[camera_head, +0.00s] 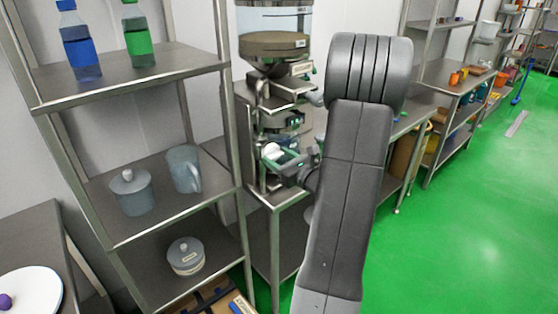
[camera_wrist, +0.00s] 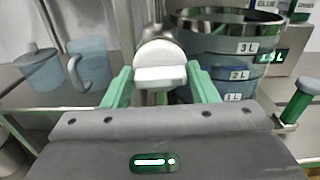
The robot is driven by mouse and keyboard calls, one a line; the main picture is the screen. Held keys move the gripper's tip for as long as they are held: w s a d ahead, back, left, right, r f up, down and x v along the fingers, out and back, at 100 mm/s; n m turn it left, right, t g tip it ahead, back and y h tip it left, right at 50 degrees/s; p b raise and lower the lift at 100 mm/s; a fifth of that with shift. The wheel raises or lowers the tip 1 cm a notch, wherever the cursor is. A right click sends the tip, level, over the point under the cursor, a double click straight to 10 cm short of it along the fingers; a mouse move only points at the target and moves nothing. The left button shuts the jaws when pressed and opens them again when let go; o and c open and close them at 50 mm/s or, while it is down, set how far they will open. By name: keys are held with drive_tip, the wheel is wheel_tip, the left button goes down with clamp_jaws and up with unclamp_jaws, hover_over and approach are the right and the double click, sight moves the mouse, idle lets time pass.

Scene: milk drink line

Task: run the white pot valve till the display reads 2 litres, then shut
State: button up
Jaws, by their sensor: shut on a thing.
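My gripper (camera_wrist: 160,82) has its green fingers on either side of the white valve handle (camera_wrist: 160,55) and is shut on it. In the head view, my gripper (camera_head: 284,161) is at the white handle (camera_head: 271,149), below the machine's upper parts. A see-through vessel marked 1 L, 2 L and 3 L (camera_wrist: 222,60) stands just right of the handle in the wrist view. The green-lit display (camera_wrist: 271,57) is beside it; it seems to begin with 1, but the digit after that is too small to tell for sure. The liquid level is unclear.
A rack on the left holds a lidded pot (camera_head: 133,193), a jug (camera_head: 185,170), a lower pot (camera_head: 186,257), and a blue (camera_head: 80,50) and a green bottle (camera_head: 138,38). A green-handled part (camera_wrist: 298,102) is at the right in the wrist view. Green floor lies clear at right.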

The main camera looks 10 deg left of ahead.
drive_tip(key=n+b, duration=0.1)
drive_tip(key=b, duration=0.1)
drive_tip(key=n+b, duration=0.1)
drive_tip(key=b, duration=0.1)
drive_tip(key=shift+f, duration=0.3)
drive_tip(key=n+b, duration=0.3)
drive_tip(key=b, duration=0.1)
drive_tip(key=shift+s+r, duration=0.1)
drive_tip(key=shift+r, duration=0.2)
drive_tip(key=o, duration=0.9)
drive_tip(key=b+v, duration=0.1)
drive_tip(key=v, duration=1.2)
drive_tip(key=shift+s+d, duration=0.25)
